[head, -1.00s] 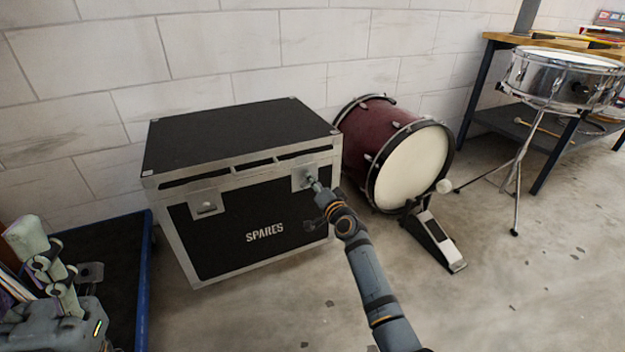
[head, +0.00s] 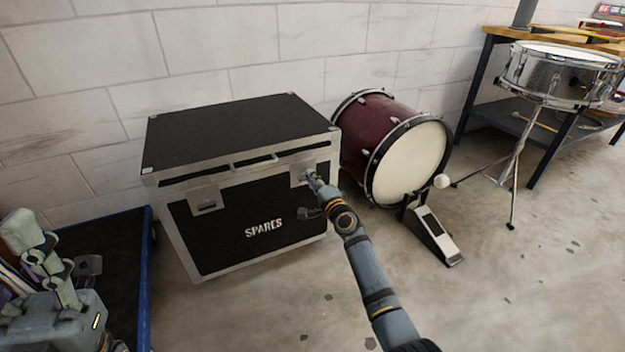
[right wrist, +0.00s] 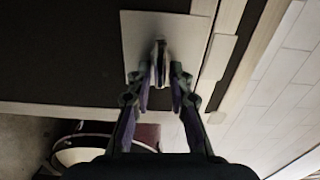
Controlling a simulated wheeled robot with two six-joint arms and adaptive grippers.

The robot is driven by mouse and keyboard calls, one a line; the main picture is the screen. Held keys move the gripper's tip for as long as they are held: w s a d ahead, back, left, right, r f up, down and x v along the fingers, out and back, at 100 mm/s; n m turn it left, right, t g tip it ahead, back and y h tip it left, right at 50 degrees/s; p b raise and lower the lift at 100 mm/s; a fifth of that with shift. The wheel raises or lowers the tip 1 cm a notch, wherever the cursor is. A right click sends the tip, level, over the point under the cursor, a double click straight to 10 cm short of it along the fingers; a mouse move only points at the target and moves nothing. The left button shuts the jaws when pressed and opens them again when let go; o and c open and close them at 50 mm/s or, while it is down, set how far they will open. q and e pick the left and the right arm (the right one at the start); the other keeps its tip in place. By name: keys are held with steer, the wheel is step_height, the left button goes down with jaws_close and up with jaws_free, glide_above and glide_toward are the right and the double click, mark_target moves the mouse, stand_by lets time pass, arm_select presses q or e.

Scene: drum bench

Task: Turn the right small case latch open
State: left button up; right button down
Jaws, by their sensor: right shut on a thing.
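The black case (head: 225,235) marked SPARES, with silver metal edges, stands on the floor with its lid down. Its left latch (head: 206,202) sits on a metal plate near the top of the front face. My right gripper (head: 311,178) is at the right latch and mostly covers it in the head view. In the right wrist view the right latch (right wrist: 160,62) stands out from its pale square plate (right wrist: 190,35), and my right gripper (right wrist: 160,85) is shut on it from both sides.
A maroon bass drum (head: 408,160) with a pedal (head: 433,232) stands close to the right of the case. A snare drum (head: 560,75) on a stand and a workbench (head: 490,62) are farther right. A blue-edged platform (head: 146,290) lies left. The front floor is clear.

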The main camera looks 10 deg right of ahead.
steer(key=shift+f, duration=0.15)
steer(key=c, duration=1.4)
jaws_free()
steer(key=shift+s, duration=0.15)
steer(key=s+d, duration=0.2)
steer(key=s, duration=0.9)
steer(key=shift+s+d, duration=0.2)
steer(key=shift+s, duration=0.1)
